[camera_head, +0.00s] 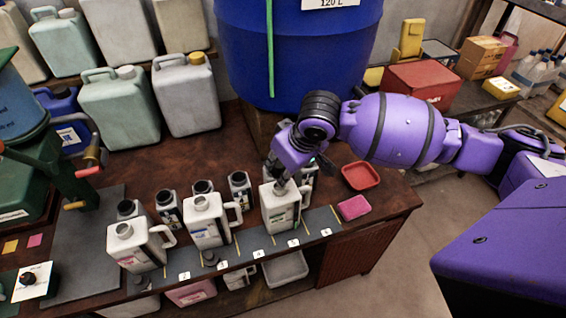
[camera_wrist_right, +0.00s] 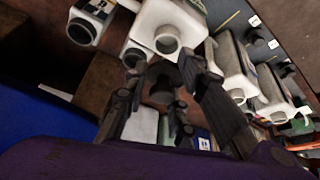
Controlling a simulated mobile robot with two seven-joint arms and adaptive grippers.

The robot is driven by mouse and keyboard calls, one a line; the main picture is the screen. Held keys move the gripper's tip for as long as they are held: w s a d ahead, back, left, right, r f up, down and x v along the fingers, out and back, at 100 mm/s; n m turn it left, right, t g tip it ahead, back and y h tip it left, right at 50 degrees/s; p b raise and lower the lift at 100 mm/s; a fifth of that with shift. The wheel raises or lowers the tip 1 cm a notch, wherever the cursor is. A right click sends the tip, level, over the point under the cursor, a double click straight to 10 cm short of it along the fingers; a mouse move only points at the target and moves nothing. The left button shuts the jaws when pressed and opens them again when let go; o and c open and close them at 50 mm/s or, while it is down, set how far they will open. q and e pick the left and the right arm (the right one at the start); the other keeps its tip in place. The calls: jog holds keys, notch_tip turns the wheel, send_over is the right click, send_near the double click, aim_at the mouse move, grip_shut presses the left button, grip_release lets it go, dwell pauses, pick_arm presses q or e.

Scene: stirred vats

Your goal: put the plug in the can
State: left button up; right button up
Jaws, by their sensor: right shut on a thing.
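My right gripper (camera_head: 285,176) reaches down over the rightmost white can (camera_head: 279,212) in the front row. It is shut on a small dark plug (camera_wrist_right: 162,80), which shows between the fingers (camera_wrist_right: 170,98) in the wrist view. The can's open round mouth (camera_wrist_right: 167,41) shows just beyond the fingertips in that view. In the head view the gripper hides most of the plug, and I cannot tell whether it touches the can's neck. Two similar white cans, one in the middle (camera_head: 205,222) and one at left (camera_head: 138,246), stand upright. My left gripper is not in view.
Small black-and-white bottles (camera_head: 168,209) stand behind the cans. A dark plug (camera_head: 209,258) lies before the middle can. A red tray (camera_head: 361,176) and a pink sponge (camera_head: 353,207) lie to the right. A large blue vat (camera_head: 295,50) stands behind.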

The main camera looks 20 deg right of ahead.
jog(key=shift+f, duration=1.8)
jog(key=shift+s+f, duration=0.1)
jog(key=shift+f, duration=0.35)
jog(key=shift+f, duration=0.1)
jog(key=shift+d+f, duration=0.1)
jog(key=shift+d, duration=0.05)
jog(key=shift+s+d+f, duration=0.1)
jog(key=shift+f, duration=0.25)
jog(key=o, duration=0.9)
jog(key=shift+w, duration=0.2)
jog(key=shift+c, duration=0.2)
jog(key=shift+r, duration=0.2)
jog(key=shift+o, duration=0.3)
jog(key=o, duration=0.5)
jog(key=shift+w+r, duration=0.1)
jog(key=shift+r, duration=0.05)
